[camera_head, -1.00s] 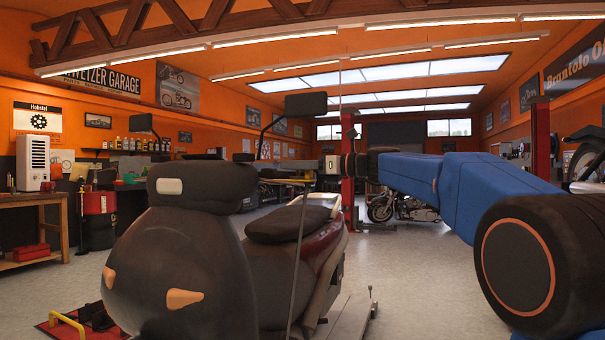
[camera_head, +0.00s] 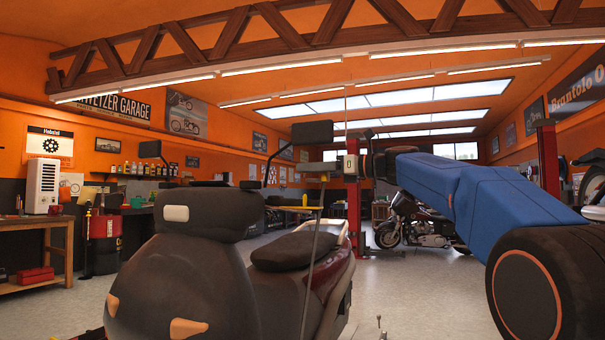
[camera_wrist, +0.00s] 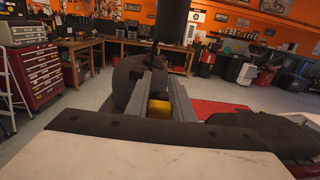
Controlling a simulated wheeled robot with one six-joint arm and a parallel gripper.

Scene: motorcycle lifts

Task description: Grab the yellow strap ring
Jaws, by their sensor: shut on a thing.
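In the wrist view my gripper (camera_wrist: 157,74) has its two grey fingers close together. A yellow piece (camera_wrist: 158,108), which looks like the strap ring, shows between them near their base. My gripper is shut on it. Its full shape and any strap are hidden by the fingers and the dark mount. In the head view my blue arm reaches in from the right and ends above and behind the motorcycle seat (camera_head: 298,250). The finger tips and the ring cannot be made out there.
A large dark motorcycle backrest (camera_head: 195,265) fills the front left. Another motorcycle (camera_head: 420,222) stands behind my arm near a red lift post (camera_head: 353,205). A workbench (camera_head: 40,225) and red drum (camera_head: 105,240) stand left. A red tool chest (camera_wrist: 40,72) shows left in the wrist view.

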